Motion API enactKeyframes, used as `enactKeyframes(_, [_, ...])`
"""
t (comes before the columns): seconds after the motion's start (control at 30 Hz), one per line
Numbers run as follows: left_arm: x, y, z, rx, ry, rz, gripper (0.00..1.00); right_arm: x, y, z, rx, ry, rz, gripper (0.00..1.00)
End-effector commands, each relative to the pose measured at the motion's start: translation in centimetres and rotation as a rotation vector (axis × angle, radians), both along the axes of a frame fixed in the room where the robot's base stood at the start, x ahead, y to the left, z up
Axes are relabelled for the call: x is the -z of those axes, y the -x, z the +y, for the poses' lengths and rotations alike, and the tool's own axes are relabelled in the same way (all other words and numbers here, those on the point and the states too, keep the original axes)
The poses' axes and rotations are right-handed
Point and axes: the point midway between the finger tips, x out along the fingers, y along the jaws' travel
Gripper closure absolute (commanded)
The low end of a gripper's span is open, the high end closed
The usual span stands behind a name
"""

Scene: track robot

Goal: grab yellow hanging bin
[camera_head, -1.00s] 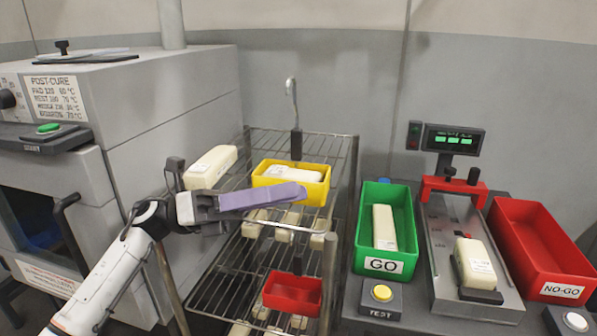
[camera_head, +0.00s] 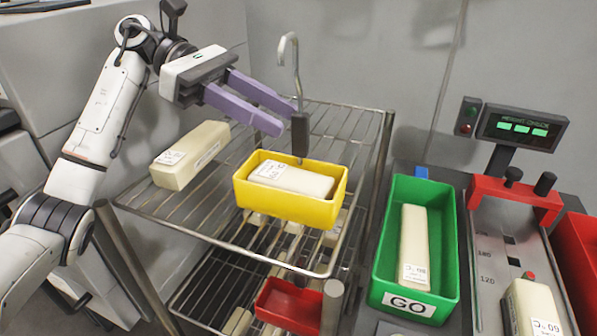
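The yellow bin (camera_head: 290,208) is on the top wire shelf, with a pale labelled block (camera_head: 291,180) inside it. A grey hook (camera_head: 291,60) with a dark grip (camera_head: 300,134) rises at the bin's back edge; I cannot tell whether it is fixed to the bin. My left gripper (camera_head: 290,117) is above and behind the bin's left side. Its two purple fingers are apart, point right toward the hook, and look empty. Whether a fingertip touches the hook's grip is unclear. My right gripper is out of view.
Another pale block (camera_head: 190,155) lies on the wire rack (camera_head: 325,130), left of the bin. A red bin (camera_head: 290,308) is on the lower level. Right of the rack are a green GO bin (camera_head: 386,235), a gauge display (camera_head: 523,127) and a red bin (camera_head: 580,250).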

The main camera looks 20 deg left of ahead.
Motion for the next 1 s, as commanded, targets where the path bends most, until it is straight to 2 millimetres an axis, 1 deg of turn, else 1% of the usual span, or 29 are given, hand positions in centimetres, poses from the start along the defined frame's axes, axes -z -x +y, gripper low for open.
enactKeyframes(0.03, [0.3, 0.1, -0.9, 0.005, 0.001, 0.000, 0.64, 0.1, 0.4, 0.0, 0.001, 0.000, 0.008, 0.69])
enactKeyframes(0.1, [0.7, 0.1, -1.9, 0.004, 0.002, 0.000, 0.64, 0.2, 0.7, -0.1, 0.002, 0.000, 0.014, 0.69])
enactKeyframes(0.2, [1.1, 0.1, -2.9, 0.004, 0.002, 0.000, 0.64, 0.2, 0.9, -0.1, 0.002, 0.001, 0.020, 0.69])
enactKeyframes(0.37, [1.4, 0.0, -4.0, 0.002, 0.003, 0.000, 0.64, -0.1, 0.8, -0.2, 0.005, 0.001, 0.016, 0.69])
enactKeyframes(0.53, [2.1, -0.3, -6.5, 0.005, 0.005, 0.001, 0.64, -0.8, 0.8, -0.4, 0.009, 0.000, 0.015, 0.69])
enactKeyframes(0.6, [2.6, -0.3, -7.3, 0.004, 0.004, 0.002, 0.64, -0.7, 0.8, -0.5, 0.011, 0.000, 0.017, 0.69])
enactKeyframes(0.73, [3.0, -0.3, -8.2, 0.002, 0.003, 0.001, 0.64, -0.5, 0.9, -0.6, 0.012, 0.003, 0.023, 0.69])
enactKeyframes(0.97, [3.1, -0.4, -8.3, 0.001, 0.002, 0.000, 0.64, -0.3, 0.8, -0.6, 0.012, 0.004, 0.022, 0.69])
enactKeyframes(1.0, [3.1, -0.4, -8.3, 0.001, 0.002, 0.000, 0.71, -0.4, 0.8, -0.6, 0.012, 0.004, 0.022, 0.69])
